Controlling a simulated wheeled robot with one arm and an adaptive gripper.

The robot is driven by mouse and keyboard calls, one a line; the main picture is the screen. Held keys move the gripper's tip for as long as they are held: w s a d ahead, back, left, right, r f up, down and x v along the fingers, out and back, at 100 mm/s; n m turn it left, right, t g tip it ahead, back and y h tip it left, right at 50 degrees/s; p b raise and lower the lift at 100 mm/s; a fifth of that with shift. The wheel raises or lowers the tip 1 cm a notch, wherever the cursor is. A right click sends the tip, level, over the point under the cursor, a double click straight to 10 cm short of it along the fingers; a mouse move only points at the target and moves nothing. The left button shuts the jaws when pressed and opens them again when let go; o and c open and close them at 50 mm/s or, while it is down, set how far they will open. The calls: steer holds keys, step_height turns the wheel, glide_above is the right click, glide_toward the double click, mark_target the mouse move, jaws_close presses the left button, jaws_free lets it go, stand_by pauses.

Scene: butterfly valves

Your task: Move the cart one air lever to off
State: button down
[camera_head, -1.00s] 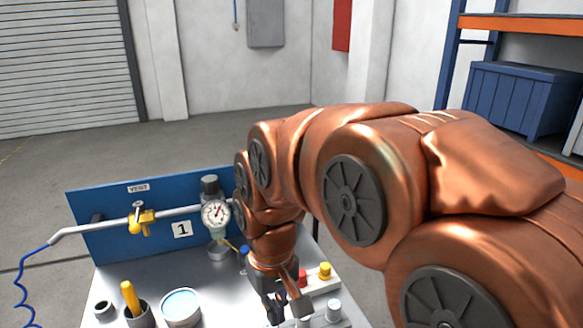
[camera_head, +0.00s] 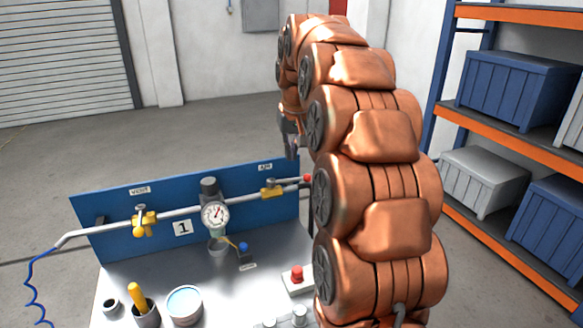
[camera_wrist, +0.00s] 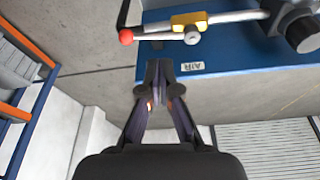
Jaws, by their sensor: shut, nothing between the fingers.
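The cart one AIR valve has a yellow body (camera_head: 272,190) on the pipe at the right end of the blue panel. Its silver lever ends in a red ball (camera_head: 307,179) and lies roughly along the pipe. In the wrist view the yellow body (camera_wrist: 189,20), the lever and the red ball (camera_wrist: 126,36) show at the top, with the AIR label (camera_wrist: 192,67) below. My gripper (camera_wrist: 158,72) is shut and empty, apart from the lever. In the head view my gripper (camera_head: 291,140) hangs above the panel's right end, partly hidden by my arm.
The yellow VENT valve (camera_head: 143,222) and a gauge (camera_head: 215,214) sit further left on the pipe. A blue hose (camera_head: 30,285) hangs left. The cart top holds cups (camera_head: 185,305) and a red button (camera_head: 297,273). Shelving (camera_head: 510,130) stands right.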

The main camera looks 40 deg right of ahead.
mark_target(289, 180)
steer(key=p+x, duration=0.1)
steer(key=x, duration=0.2)
steer(key=d+p+x, duration=0.1)
steer(key=x, duration=0.2)
steer(key=w+d+x, duration=0.1)
steer(key=x, duration=0.2)
steer(key=shift+p, duration=0.4)
